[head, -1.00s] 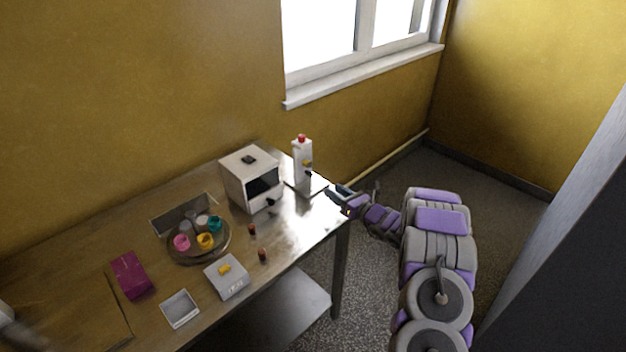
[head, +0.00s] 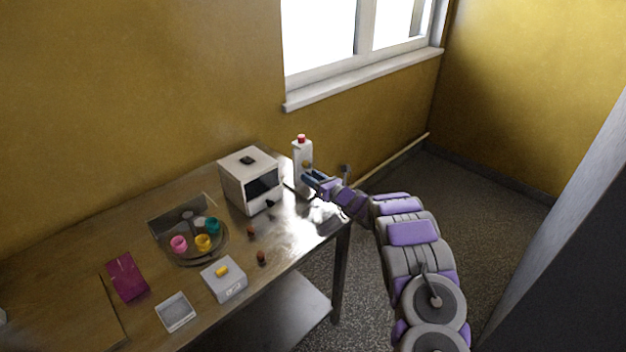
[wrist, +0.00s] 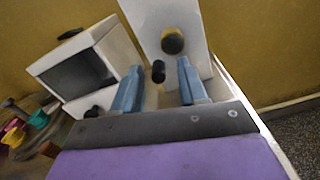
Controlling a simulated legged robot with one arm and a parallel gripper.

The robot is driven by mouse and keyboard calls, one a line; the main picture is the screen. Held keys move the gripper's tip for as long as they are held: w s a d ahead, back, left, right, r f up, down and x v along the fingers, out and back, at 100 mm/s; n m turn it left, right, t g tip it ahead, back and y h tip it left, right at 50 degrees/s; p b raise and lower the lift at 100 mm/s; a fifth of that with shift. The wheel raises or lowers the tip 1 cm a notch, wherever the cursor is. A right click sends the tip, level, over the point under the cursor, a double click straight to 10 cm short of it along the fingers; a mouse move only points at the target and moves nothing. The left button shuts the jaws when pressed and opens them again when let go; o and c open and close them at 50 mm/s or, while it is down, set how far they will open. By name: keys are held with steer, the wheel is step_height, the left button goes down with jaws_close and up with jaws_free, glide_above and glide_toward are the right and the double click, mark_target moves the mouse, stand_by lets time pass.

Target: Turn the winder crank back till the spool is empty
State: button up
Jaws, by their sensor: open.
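The winder (head: 302,151) is a white upright panel with a red cap, standing at the right end of the metal table. In the wrist view, the winder panel (wrist: 158,18) carries a round hub, dark with a yellowish face (wrist: 172,42). Below it is a small black crank knob (wrist: 158,72). My gripper (head: 308,180) is open, close in front of the winder. In the wrist view its blue fingers (wrist: 159,68) stand either side of the knob in the picture; I cannot tell whether they touch it. How much is wound on the spool cannot be made out.
A white box machine (head: 249,180) with a dark window stands just left of the winder. A round tray (head: 190,259) of coloured cups, a white box with a yellow top (head: 224,280) and a magenta packet (head: 127,277) lie farther left. The window sill (head: 365,78) is behind.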

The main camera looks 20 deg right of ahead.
steer(key=shift+c, duration=0.2)
jaws_close()
steer(key=shift+f+n+p, duration=0.15)
steer(key=shift+n+p, duration=0.35)
steer(key=shift+p, duration=0.2)
steer(key=shift+d+f+n, duration=0.1)
steer(key=shift+n, duration=0.3)
steer(key=shift+d+f+n+p, duration=0.15)
steer(key=shift+n+p, duration=0.25)
steer(key=shift+n, duration=0.2)
steer(key=shift+w+f+n, duration=0.1)
steer(key=shift+n, duration=0.3)
